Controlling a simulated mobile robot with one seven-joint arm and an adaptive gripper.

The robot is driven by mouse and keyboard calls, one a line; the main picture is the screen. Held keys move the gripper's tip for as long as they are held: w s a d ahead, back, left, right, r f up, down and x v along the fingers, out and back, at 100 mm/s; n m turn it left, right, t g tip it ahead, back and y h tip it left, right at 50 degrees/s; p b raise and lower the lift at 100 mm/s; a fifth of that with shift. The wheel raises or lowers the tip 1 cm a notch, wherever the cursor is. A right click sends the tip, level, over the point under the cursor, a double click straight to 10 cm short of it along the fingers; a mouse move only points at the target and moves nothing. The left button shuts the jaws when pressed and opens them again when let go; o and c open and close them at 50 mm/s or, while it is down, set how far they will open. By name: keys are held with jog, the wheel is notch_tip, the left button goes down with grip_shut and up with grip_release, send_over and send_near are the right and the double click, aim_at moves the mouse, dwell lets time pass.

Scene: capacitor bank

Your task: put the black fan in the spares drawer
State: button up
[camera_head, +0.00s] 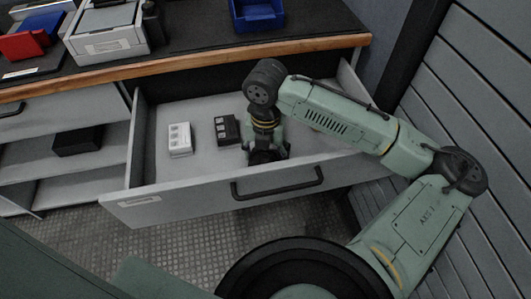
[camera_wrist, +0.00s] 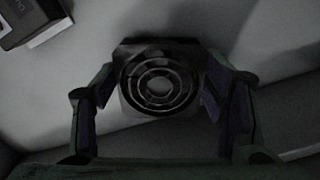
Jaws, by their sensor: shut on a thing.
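The black fan (camera_wrist: 160,78), a square frame with a round ringed grille, sits between the two fingers of my gripper (camera_wrist: 161,92) in the wrist view. The gripper is shut on its sides. In the head view my gripper (camera_head: 266,155) points down inside the open spares drawer (camera_head: 200,196), behind its front panel. The fan is mostly hidden by the arm there. Pale drawer floor shows around the fan in the wrist view; I cannot tell whether the fan touches it.
A white module (camera_head: 180,139) and a black module (camera_head: 227,130) stand in the drawer left of my gripper. The drawer floor's far left is bare. Above are the wood-edged worktop (camera_head: 200,62), a blue bin (camera_head: 257,16) and a grey device (camera_head: 105,32). A slatted wall is close on the right.

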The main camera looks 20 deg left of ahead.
aim_at(266, 157)
jog(key=shift+f, duration=0.1)
jog(key=shift+f, duration=0.15)
jog(key=o, duration=1.2)
notch_tip(266, 157, up, 12)
jog(key=shift+r, duration=0.25)
